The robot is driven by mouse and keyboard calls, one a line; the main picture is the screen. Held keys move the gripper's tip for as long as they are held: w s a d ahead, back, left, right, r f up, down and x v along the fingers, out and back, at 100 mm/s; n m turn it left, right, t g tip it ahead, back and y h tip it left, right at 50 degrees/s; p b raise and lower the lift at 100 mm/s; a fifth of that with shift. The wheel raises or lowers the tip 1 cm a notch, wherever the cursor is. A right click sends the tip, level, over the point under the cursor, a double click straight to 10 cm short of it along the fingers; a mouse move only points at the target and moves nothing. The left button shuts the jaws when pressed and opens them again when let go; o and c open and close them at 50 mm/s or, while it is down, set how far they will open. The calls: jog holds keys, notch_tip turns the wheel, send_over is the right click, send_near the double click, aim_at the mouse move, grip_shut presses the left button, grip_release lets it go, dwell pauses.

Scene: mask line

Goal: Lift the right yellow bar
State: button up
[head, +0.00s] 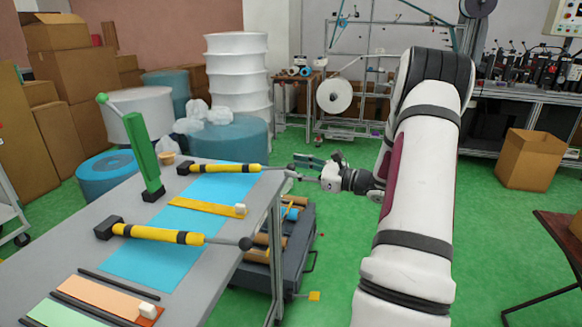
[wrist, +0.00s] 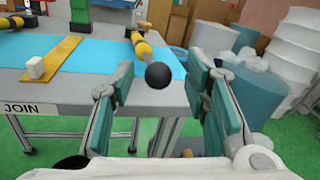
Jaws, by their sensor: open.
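Two yellow bars with black bands and black end blocks lie on the grey table. The rear bar (head: 218,168) ends in a black ball past the table's right edge. In the wrist view this bar (wrist: 137,45) is the one right of the flat yellow strip, its ball (wrist: 158,76) in the gap between my fingers. The front bar (head: 155,234) lies nearer, its ball over the table's right edge. My gripper (head: 306,166) is open beside the table, facing the rear bar's ball end. Whether a finger touches the ball cannot be told.
A flat yellow strip (head: 205,208) with a white cube (head: 240,209) lies between the bars on a blue sheet (head: 140,262). A green upright lever (head: 144,155) stands behind. A dark cart (head: 282,245) stands beside the table. The green floor to the right is open.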

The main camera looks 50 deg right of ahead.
jog(key=v, duration=0.9)
jog(key=shift+s, duration=0.25)
jog(key=shift+r, duration=0.1)
